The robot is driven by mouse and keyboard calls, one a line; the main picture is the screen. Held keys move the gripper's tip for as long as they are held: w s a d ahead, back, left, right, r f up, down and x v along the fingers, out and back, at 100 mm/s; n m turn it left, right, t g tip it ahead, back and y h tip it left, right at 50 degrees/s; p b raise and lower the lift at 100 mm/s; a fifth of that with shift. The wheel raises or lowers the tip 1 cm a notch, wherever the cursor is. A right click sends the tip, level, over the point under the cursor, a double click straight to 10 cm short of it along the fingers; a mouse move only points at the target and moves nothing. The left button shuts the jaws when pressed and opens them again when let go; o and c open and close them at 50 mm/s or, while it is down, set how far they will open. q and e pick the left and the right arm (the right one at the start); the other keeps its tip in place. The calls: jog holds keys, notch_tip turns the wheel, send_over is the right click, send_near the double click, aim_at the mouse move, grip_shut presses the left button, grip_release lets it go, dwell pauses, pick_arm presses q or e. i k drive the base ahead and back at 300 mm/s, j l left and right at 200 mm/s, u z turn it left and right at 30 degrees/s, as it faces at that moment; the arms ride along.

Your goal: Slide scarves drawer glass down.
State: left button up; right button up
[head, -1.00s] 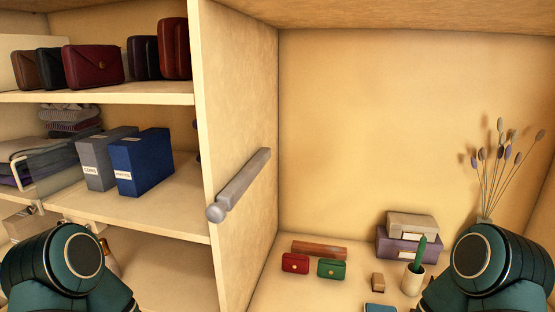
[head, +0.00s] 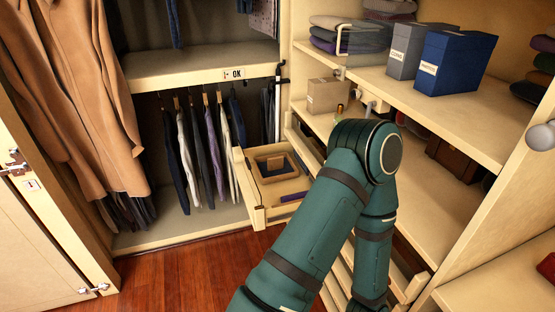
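An open pale wooden drawer (head: 259,218) juts out left of centre in the head view. It holds a small tan box or tray (head: 275,167) and a purple item (head: 293,197). No scarves label or separate glass pane can be made out on it. More drawer fronts (head: 408,287) show low on the right, partly hidden behind my green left arm. That arm rises from the bottom edge, bends right of the open drawer and runs down again. My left gripper is not visible, and my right gripper is out of view.
Hanging clothes (head: 200,150) and brown coats (head: 75,95) are at left. Shelves at right hold grey (head: 404,50) and blue (head: 452,62) file boxes and folded clothes (head: 350,35). A cardboard box (head: 330,94) stands behind my elbow. The wooden floor (head: 190,270) is clear in front.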

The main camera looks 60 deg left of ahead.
aim_at(255, 188)
jog(key=u, duration=2.15)
jog(key=i+j+z, duration=0.1)
jog(key=z, duration=0.3)
jog(key=i+j+z, duration=0.1)
jog(key=z, duration=0.3)
jog(key=j+z, duration=0.15)
jog(key=z, duration=0.25)
jog(key=i+j+z, duration=0.25)
jog(key=j, duration=0.2)
jog(key=j+z, duration=0.3)
jog(key=j, duration=0.15)
jog(key=j+z, duration=0.1)
jog(key=j, duration=0.9)
